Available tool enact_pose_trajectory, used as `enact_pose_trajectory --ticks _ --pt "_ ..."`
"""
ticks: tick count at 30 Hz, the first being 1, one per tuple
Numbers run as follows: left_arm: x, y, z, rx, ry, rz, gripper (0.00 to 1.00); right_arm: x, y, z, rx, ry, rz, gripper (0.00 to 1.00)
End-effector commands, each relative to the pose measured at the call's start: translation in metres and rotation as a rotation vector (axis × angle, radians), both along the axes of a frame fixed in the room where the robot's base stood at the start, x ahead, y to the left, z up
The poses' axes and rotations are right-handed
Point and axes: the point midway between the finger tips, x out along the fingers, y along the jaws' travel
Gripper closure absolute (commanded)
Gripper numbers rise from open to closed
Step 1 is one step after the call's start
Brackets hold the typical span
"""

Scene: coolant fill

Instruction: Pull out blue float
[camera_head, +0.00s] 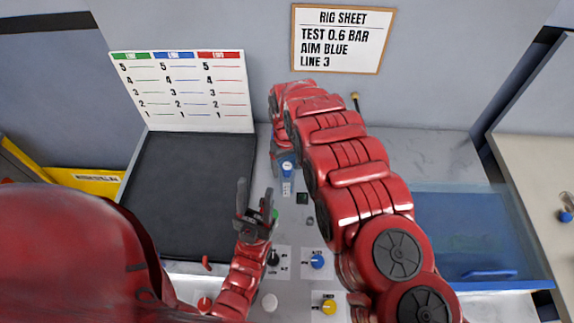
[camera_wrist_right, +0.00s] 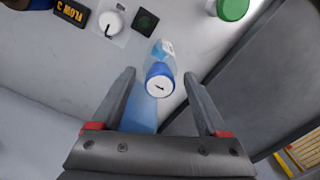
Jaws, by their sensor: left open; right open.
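The blue float appears to be the blue-rimmed piece with a white top (camera_wrist_right: 159,82) on a clear bluish body in the right wrist view. It also shows as a small blue piece (camera_head: 287,168) in the head view, below the end of my right arm. My right gripper (camera_wrist_right: 159,74) is open, with one finger on each side of the blue piece and visible gaps between. Whether its fingers are level with it in depth I cannot tell. My left gripper (camera_head: 256,205) is open and empty, pointing up the picture over the bench.
A dark mat (camera_head: 185,195) lies left, with a chart (camera_head: 185,90) behind it. A rig sheet (camera_head: 338,38) reads "AIM BLUE, LINE 3". A blue knob (camera_head: 317,262) and yellow knob (camera_head: 329,307) are near. A translucent blue bin (camera_head: 465,230) is right. A green cap (camera_wrist_right: 232,8) stands close.

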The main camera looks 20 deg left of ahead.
Motion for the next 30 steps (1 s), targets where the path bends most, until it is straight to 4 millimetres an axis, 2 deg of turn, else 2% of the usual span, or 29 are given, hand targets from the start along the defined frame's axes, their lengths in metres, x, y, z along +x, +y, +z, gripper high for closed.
enact_pose_trajectory --ticks 1,12,14,15,16,21,22,30 --pt "0.0 0.0 -0.0001 0.0 0.0 0.0 0.5 0.0001 0.0001 0.0001 0.0 0.0 0.0 0.25" --pt "0.0 0.0 -0.0002 0.0 0.0 0.0 0.5 0.0002 0.0002 0.0003 0.001 -0.001 0.0 0.91" --pt "0.0 0.0 -0.0002 0.0 0.0 0.0 0.5 0.0002 0.0002 0.0003 0.001 -0.001 0.0 1.0" --pt "0.0 0.0 -0.0001 0.0 0.0 0.0 0.5 0.0002 0.0002 0.0003 0.001 -0.001 0.0 1.0" --pt "0.0 0.0 -0.0001 0.0 0.0 0.0 0.5 0.0002 0.0002 0.0003 0.001 -0.001 0.0 0.61" --pt "0.0 0.0 -0.0002 0.0 0.0 0.0 0.5 0.0002 0.0003 0.0003 0.001 -0.001 0.0 0.92" --pt "0.0 0.0 -0.0001 0.0 0.0 0.0 0.5 0.0002 0.0003 0.0003 0.001 -0.001 0.0 0.95" --pt "0.0 0.0 -0.0006 0.0 0.0 0.0 0.5 0.0005 0.0005 0.0022 0.001 -0.001 0.0 0.95"
